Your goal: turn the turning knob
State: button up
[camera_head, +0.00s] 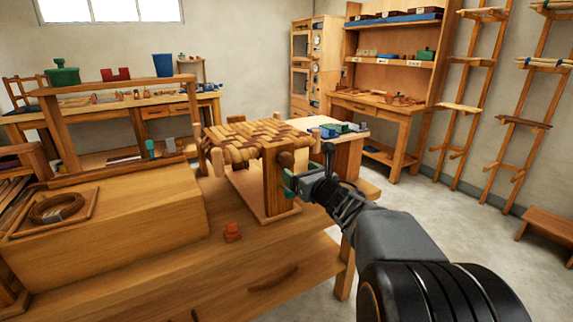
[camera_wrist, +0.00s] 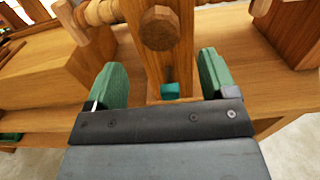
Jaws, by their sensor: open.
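The turning knob (camera_wrist: 159,28) is a faceted wooden knob on the face of an upright wooden post (camera_wrist: 150,68). In the head view, the knob (camera_head: 286,160) shows near the top of the post, below the woven bark seat (camera_head: 250,139). My gripper (camera_wrist: 161,80) has two green fingers spread apart, with the post visible between them. The knob appears beyond and above the fingertips in the wrist view, and nothing is clearly held. In the head view, my gripper (camera_head: 289,184) is just below the knob; contact with the post cannot be told.
The stand is on a wooden bench (camera_head: 190,255). A coil (camera_head: 57,207) lies on a wooden box at the left. A small teal piece (camera_wrist: 170,90) shows between the fingers. Open floor is at the right.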

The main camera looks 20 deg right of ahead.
aim_at(289, 164)
jog(key=w, duration=0.5)
jog(key=w+a, duration=0.1)
jog(key=w, duration=0.2)
jog(key=shift+w, duration=0.1)
jog(key=shift+c, duration=0.4)
jog(key=c, duration=0.8)
jog(key=shift+c, duration=0.2)
